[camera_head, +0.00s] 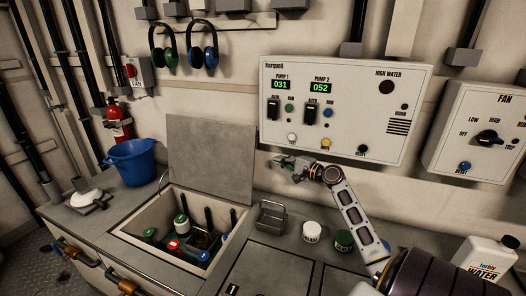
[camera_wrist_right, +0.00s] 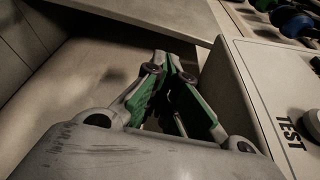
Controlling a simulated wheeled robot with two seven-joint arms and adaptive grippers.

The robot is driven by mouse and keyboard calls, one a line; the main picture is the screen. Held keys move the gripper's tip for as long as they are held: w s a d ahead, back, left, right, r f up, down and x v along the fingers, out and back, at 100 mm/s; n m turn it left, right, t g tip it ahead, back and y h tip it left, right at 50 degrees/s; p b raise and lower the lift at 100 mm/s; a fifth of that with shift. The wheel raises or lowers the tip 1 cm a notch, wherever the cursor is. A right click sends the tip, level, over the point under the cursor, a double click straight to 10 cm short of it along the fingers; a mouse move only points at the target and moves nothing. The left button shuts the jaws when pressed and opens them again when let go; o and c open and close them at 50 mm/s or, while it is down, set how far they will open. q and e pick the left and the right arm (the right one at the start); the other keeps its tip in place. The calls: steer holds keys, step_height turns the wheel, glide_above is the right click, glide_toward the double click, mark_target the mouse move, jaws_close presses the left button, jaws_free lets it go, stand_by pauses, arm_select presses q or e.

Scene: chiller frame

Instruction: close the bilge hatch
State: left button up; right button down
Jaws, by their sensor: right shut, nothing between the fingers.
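The bilge hatch lid (camera_head: 210,155) is a flat grey panel, standing raised at the back of its opening in the head view. The open hatch well (camera_head: 130,226) in the counter shows green, white and red-topped fittings and dark upright parts inside. My right gripper (camera_head: 279,161) is just right of the lid's right edge, below the pump panel; I cannot tell whether it touches the lid. In the right wrist view its green-padded fingers (camera_wrist_right: 170,68) are together and hold nothing. My left gripper is not in view.
The pump panel (camera_head: 342,110) is on the wall above my right gripper. A wire basket (camera_head: 271,215), a white-lidded jar (camera_head: 312,231) and a green-lidded jar (camera_head: 343,240) stand right of the well. A blue bucket (camera_head: 134,162) stands left of the lid. A water jug (camera_head: 487,258) is far right.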

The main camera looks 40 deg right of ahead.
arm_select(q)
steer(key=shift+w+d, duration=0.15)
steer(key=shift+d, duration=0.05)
arm_select(e)
steer(key=shift+w+d+r, duration=0.1)
steer(key=shift+w+d, duration=0.1)
steer(key=shift+w, duration=0.15)
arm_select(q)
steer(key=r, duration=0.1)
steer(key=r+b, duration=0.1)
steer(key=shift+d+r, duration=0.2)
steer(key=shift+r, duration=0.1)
arm_select(e)
steer(key=w+a, duration=0.1)
steer(key=w, duration=0.8)
steer(key=shift+w+a+f, duration=0.25)
steer(key=shift+f, duration=0.1)
steer(key=shift+a, duration=0.15)
